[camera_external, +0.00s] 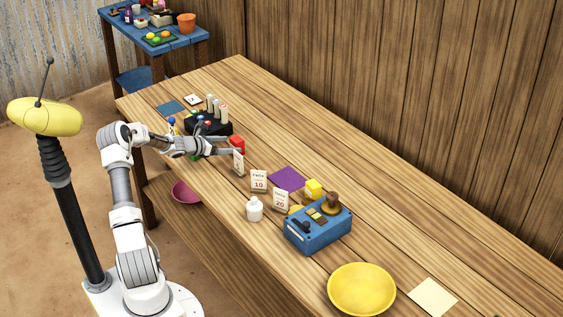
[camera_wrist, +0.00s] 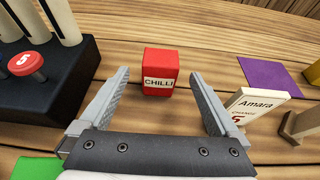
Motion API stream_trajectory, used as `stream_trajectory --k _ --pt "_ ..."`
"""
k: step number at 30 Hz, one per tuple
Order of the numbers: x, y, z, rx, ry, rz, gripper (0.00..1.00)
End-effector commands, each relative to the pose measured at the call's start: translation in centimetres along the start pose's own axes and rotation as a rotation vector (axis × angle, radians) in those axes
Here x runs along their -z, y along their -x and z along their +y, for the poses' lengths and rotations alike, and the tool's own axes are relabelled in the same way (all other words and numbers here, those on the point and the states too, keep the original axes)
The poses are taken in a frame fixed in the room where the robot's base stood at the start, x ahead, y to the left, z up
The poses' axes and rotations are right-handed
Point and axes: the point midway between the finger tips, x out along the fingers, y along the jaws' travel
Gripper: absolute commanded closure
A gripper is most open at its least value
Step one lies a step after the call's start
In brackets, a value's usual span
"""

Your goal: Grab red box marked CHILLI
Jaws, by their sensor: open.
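The red box marked CHILLI (camera_wrist: 161,67) stands upright on the wooden table in the wrist view, its label facing me. It also shows in the external view (camera_external: 238,144), partly hidden behind my gripper and a card. My gripper (camera_wrist: 162,84) is open, with one finger to the left of the box and one to the right. The box stands between and slightly beyond the fingertips, and no contact is visible.
A black holder (camera_wrist: 60,85) with white cylinders and a red knob stands close on the left. A white Amara card (camera_wrist: 255,108) stands close on the right. A purple mat (camera_wrist: 268,77) lies beyond it. A blue box (camera_external: 318,232) and yellow bowl (camera_external: 361,290) are farther along the table.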

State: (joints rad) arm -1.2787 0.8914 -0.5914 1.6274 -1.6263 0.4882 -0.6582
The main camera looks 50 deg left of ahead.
Motion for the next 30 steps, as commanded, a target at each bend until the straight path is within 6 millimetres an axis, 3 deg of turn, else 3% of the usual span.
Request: stream_trajectory --k 9,17,20,30 --pt "0.3 -4.3 0.0 0.002 0.0 0.0 0.03" --pt "0.3 -4.6 0.0 0.001 0.001 0.0 0.03" --pt "0.3 -4.6 0.0 0.001 0.001 0.0 0.17" --pt "0.3 -4.6 0.0 0.001 0.0 0.0 0.78"
